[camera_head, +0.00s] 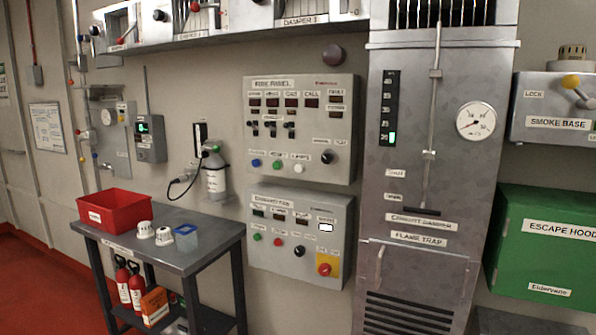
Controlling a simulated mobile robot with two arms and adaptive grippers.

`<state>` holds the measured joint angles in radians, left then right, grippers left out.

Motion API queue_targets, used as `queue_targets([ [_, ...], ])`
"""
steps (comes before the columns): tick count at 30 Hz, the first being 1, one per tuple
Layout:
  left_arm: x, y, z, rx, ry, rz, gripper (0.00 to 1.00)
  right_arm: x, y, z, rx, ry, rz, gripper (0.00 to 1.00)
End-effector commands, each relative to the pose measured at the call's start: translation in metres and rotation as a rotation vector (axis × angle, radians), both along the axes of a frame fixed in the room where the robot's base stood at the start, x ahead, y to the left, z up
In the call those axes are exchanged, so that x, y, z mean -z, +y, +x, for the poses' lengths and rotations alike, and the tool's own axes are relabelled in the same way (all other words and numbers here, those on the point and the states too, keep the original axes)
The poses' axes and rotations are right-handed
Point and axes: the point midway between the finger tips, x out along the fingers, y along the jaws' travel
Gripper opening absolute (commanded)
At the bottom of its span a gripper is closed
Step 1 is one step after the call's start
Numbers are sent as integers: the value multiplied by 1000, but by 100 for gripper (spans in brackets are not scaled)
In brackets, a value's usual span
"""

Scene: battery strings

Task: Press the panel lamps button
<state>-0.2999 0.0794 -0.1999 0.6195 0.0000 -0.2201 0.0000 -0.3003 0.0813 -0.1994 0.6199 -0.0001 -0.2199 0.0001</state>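The fire panel (340,96) is a grey box on the wall near the middle of the head view. It has a row of dark indicator windows, several toggle switches and a black knob (327,156). Along its lower part sit a blue button (256,162), a green button (277,164) and a white button (299,169). The small labels above these buttons are too blurred to read surely, so I cannot tell for certain which one is lamps. No finger or tool touches the panel. Neither of my grippers is in view.
Below is a second panel (340,215) with a lit white window and a red knob on yellow. A metal table (215,222) with a red bin (115,210) stands at left. A tall metal cabinet (450,120) and green box (515,230) are right. Space before the fire panel looks clear.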

Motion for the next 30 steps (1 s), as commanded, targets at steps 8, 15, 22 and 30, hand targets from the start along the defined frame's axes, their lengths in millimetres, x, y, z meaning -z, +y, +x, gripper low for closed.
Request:
queue_targets([
  [8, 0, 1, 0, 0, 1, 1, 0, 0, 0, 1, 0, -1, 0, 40],
  [15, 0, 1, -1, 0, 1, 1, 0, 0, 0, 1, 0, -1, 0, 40],
  [22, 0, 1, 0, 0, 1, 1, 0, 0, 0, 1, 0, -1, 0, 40],
  [30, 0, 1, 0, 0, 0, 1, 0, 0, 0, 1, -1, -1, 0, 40],
])
